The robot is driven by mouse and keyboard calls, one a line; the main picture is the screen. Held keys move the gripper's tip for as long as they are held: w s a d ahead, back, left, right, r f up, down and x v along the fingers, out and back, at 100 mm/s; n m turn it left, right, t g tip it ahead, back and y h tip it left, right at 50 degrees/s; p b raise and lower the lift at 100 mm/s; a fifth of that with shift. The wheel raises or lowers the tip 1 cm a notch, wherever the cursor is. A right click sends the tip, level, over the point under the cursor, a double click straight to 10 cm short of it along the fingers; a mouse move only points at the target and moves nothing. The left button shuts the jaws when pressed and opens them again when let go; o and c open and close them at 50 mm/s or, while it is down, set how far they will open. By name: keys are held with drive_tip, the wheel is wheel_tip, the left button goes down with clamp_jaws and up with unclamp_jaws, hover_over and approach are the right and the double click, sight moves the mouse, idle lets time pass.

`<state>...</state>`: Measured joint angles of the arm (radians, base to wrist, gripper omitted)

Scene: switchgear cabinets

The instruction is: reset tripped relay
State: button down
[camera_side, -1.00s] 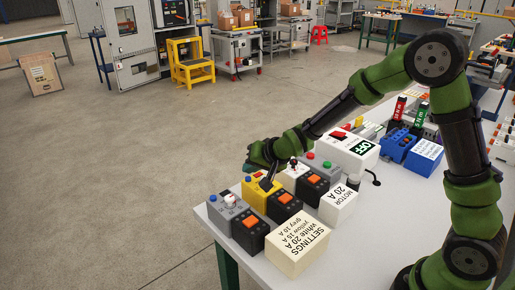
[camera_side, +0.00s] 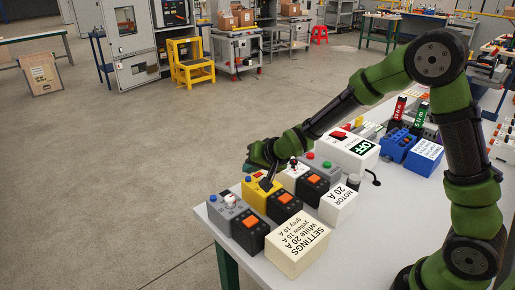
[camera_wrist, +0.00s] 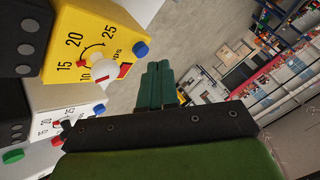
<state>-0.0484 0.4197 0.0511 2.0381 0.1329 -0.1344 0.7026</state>
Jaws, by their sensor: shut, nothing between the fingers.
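The yellow relay (camera_side: 254,195) stands between the grey relay (camera_side: 228,213) and the white relay (camera_side: 287,178) at the table's near edge. In the wrist view the yellow relay (camera_wrist: 88,22) shows a dial marked 15, 20 and 25, a white knob (camera_wrist: 103,70) with a red mark, and a blue button (camera_wrist: 140,49). The white relay (camera_wrist: 45,100) below it has its own dial and a blue button (camera_wrist: 99,108). My gripper (camera_wrist: 160,68) is shut and empty, its green fingertips apart from the knob. In the side view my gripper (camera_side: 266,183) is at the yellow relay; contact is unclear.
Black blocks with orange switches (camera_side: 284,200) stand beside the relays. A cream box (camera_side: 298,246) reads SETTINGS: white 20 A, yellow 15 A, grey 10 A. A white block (camera_side: 338,206) reads MOTOR 20 A. A white OFF box (camera_side: 348,152) stands farther back. Open floor lies left of the table.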

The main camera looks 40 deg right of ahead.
sight(251, 181)
drive_tip(key=shift+f, duration=0.1)
idle(0.3)
drive_tip(key=shift+f, duration=0.35)
drive_tip(key=shift+f, duration=0.5)
idle(0.8)
drive_tip(key=shift+r, duration=0.95)
drive_tip(key=shift+r, duration=0.1)
wheel_tip(251, 181, up, 5)
drive_tip(key=shift+f, duration=0.1)
